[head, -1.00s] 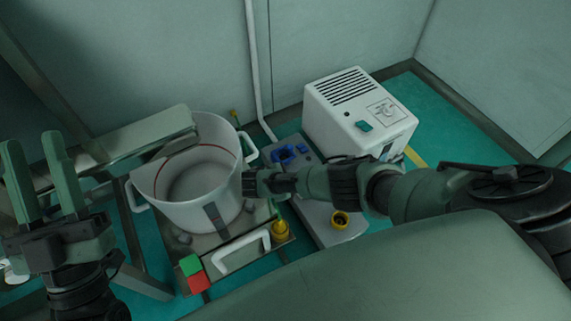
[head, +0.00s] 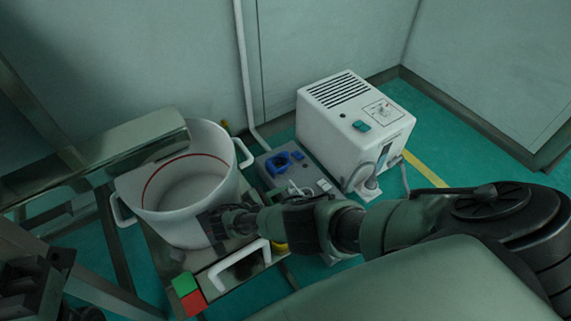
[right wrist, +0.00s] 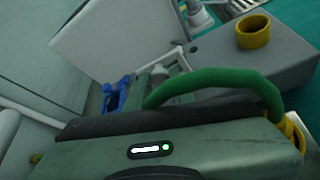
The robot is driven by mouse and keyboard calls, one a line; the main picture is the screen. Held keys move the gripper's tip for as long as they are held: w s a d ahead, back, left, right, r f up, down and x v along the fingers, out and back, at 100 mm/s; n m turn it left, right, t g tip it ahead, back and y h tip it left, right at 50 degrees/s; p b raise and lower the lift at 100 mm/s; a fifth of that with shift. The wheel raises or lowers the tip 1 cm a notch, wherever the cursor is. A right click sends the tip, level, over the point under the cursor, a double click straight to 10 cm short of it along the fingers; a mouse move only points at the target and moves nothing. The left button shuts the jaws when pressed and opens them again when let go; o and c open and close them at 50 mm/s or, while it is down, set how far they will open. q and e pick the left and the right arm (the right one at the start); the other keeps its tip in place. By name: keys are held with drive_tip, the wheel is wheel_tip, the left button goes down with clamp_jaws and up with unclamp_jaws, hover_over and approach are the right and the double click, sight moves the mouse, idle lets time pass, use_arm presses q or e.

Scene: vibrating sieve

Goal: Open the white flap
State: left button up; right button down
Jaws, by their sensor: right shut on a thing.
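A white pot (head: 185,215) with side handles and a red line around its inside stands at the left in the head view. A dark grey strip (head: 211,228) runs down its front wall. My right gripper (head: 216,222) reaches in from the right and is shut at this strip; its fingertips are small and dark here. I cannot tell which part is the white flap. A white bar handle (head: 240,265) stands in front of the pot, below the gripper. Dark parts of my left gripper (head: 35,285) show at the lower left corner; its fingers cannot be made out.
A white vented box (head: 350,130) stands at the back right. A grey unit with a blue clamp (head: 283,160) lies between. Green and red blocks (head: 188,294) sit in front. A green tube (right wrist: 215,82) and yellow ring (right wrist: 254,32) show in the right wrist view.

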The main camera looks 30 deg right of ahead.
drive_tip(key=shift+s+a+f+h+b, duration=0.1)
drive_tip(key=shift+a+f+h+b, duration=0.2)
drive_tip(key=shift+b, duration=0.2)
drive_tip(key=c, duration=1.2)
unclamp_jaws()
drive_tip(key=shift+d, duration=0.1)
drive_tip(key=shift+r, duration=0.1)
